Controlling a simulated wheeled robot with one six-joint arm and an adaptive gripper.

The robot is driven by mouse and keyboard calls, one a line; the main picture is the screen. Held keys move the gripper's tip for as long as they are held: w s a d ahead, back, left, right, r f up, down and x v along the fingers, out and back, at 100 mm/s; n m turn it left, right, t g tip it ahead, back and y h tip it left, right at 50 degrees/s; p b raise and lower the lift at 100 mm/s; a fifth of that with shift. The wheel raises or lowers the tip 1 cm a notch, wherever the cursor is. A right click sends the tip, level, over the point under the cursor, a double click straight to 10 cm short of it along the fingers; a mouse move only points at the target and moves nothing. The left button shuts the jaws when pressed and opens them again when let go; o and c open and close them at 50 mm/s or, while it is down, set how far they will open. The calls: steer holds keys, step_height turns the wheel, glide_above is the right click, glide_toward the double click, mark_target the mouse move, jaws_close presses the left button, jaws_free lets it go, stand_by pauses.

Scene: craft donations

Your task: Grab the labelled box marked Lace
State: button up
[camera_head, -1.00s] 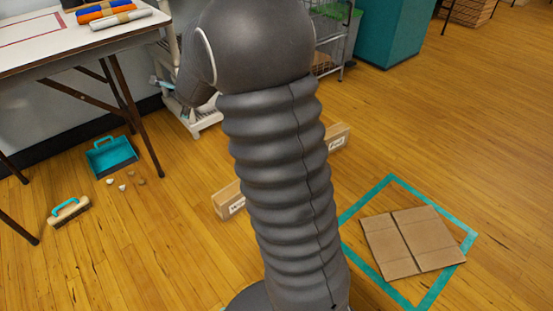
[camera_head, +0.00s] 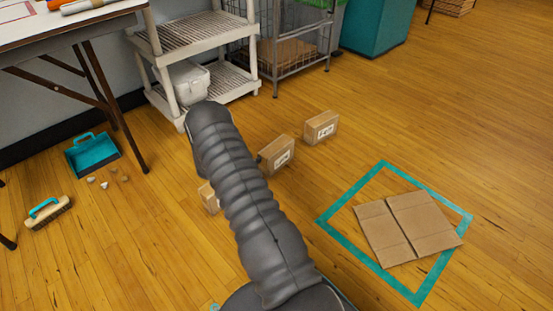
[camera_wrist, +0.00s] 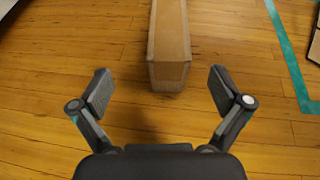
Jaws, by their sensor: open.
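Three brown labelled boxes stand on the wooden floor in the head view: a near-left box (camera_head: 207,197) mostly behind my arm, a middle box (camera_head: 277,153) partly covered by it, and a far-right box (camera_head: 321,128) in full view. The white labels are too small to read surely, so I cannot tell which is Lace. In the wrist view, my gripper (camera_wrist: 161,90) is open and empty. A long brown box (camera_wrist: 168,45) lies just ahead, centred between the spread fingers and apart from both; no label shows on its visible faces.
Teal tape (camera_head: 345,201) frames flattened cardboard (camera_head: 408,228) on the right. A white shelf rack (camera_head: 205,36) and wire cage (camera_head: 290,45) stand behind the boxes. A table (camera_head: 75,23), teal dustpan (camera_head: 92,153) and brush (camera_head: 49,211) are at left. Open floor lies at far right.

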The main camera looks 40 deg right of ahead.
mark_target(271, 151)
steer(key=shift+m, duration=0.3)
steer(key=x, duration=0.4)
steer(key=s+b+x, duration=0.1)
steer(key=x, duration=0.4)
steer(key=f+x, duration=0.1)
steer(key=x, duration=0.4)
steer(key=shift+s+d+b, duration=0.2)
steer(key=shift+s+b, duration=0.05)
steer(key=shift+b, duration=0.05)
steer(key=shift+c, duration=0.3)
steer(key=c, duration=1.8)
